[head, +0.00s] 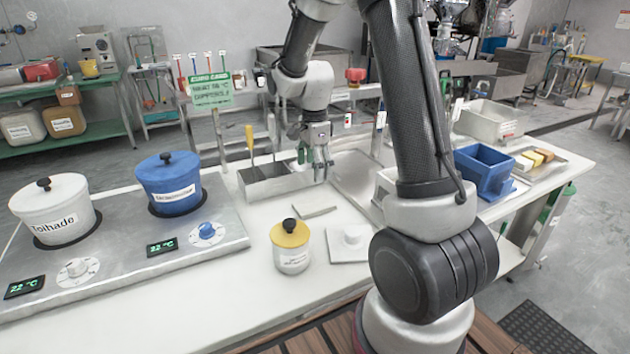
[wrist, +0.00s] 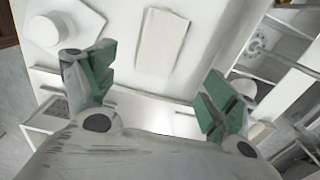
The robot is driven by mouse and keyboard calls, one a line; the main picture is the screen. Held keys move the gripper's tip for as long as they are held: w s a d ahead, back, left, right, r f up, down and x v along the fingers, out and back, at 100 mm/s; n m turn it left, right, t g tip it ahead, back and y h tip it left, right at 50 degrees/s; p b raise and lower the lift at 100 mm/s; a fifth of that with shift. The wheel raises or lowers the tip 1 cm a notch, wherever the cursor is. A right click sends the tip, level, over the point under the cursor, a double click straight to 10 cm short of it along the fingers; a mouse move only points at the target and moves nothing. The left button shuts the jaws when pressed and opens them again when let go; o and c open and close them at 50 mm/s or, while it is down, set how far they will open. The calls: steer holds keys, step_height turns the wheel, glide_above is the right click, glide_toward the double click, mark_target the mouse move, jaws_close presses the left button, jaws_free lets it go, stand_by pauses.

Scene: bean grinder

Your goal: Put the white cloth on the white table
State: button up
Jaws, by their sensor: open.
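A flat, pale, folded rectangle that looks like the white cloth (head: 317,210) lies on the white table (head: 222,298), between the metal holder and the yellow-lidded jar. In the wrist view the cloth (wrist: 163,41) lies at top centre, beyond my fingertips and between their lines. My gripper (head: 318,168) is above the worktop, behind the cloth as the head view sees it. In the wrist view my gripper (wrist: 152,90) has its two green-padded fingers wide apart, with nothing between them. The cloth is apart from both fingers.
A yellow-lidded jar (head: 290,247) and a white square piece with a knob (head: 350,242) stand near the cloth. A metal holder (head: 272,184) with upright tools is close to my gripper. Blue (head: 168,184) and white (head: 55,210) pots sit left. The front left worktop is clear.

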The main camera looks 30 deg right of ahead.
steer(key=s+r+n+t, duration=0.3)
steer(key=s+r+n, duration=0.9)
steer(key=s+r, duration=0.55)
steer(key=s+n+t, duration=0.1)
steer(key=s+n, duration=0.5)
steer(key=s, duration=0.3)
steer(key=shift+d, duration=0.1)
